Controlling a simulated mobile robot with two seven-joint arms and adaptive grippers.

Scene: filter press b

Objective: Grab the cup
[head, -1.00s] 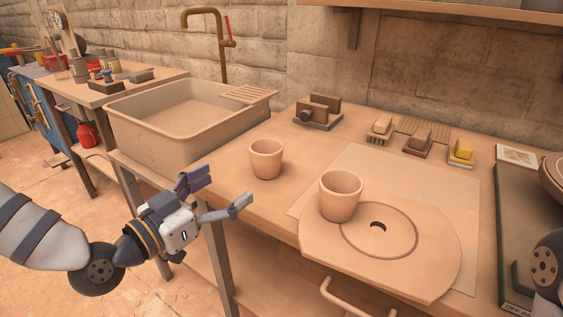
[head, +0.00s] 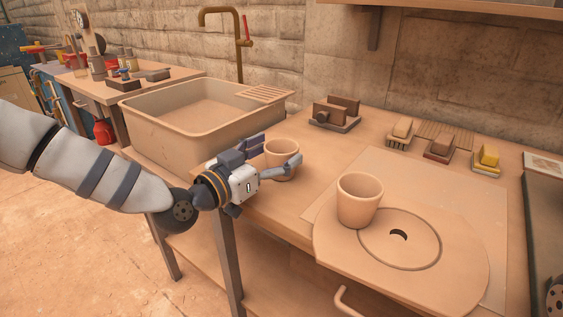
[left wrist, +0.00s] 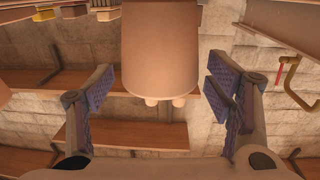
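A plain clay-coloured cup (head: 283,163) stands upright on the worktop beside the sink. A second, similar cup (head: 360,201) stands on the round-holed board nearer the front. My left gripper (head: 279,152) is open at the cup by the sink, with one finger on its far left side and the other in front on its right. In the left wrist view the cup (left wrist: 160,50) is between the spread fingers of my left gripper (left wrist: 160,88), with gaps visible on both sides. My right gripper is not in view.
The sink (head: 190,134) is just left of and behind the cup. The board with the round disc (head: 430,275) is at the front right. Several small brushes or blocks, including a yellow one (head: 486,158), lie at the back right. The worktop between is clear.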

